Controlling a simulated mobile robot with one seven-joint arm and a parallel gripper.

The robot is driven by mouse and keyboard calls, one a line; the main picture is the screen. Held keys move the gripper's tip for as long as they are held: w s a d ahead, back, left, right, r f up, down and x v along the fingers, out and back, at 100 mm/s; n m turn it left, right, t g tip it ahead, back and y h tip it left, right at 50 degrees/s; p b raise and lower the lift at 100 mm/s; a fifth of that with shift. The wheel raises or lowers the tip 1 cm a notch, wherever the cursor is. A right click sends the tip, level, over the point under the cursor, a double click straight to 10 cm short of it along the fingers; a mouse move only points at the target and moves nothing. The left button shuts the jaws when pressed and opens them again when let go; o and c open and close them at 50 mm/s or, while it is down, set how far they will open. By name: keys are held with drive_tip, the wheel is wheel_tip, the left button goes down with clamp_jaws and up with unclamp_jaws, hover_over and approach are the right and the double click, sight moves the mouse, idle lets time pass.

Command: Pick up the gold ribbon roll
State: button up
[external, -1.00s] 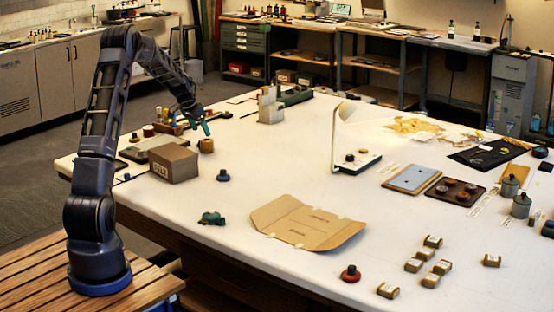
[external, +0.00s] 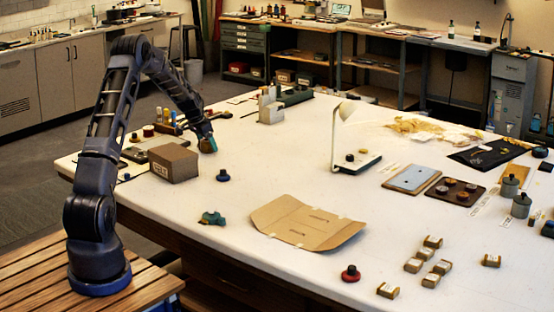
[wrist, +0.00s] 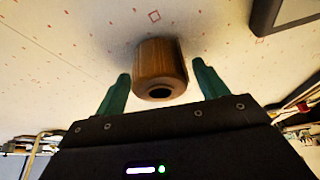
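The gold ribbon roll (wrist: 160,72) is a short brown-gold cylinder with a dark hole in its near end. In the wrist view it sits between the two green fingers of my gripper (wrist: 161,82). A narrow gap shows on each side, so the fingers are open and do not visibly touch it. In the external view my gripper (external: 207,145) is low over the white table (external: 270,180), at the roll's place. There it hides most or all of the roll.
A brown cardboard box (external: 173,163) stands just left of my gripper. A dark blue spool (external: 223,175) lies in front, and small coloured rolls (external: 162,120) stand behind to the left.

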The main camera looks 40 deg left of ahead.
drive_tip(key=c, duration=0.9)
drive_tip(key=shift+r, duration=0.1)
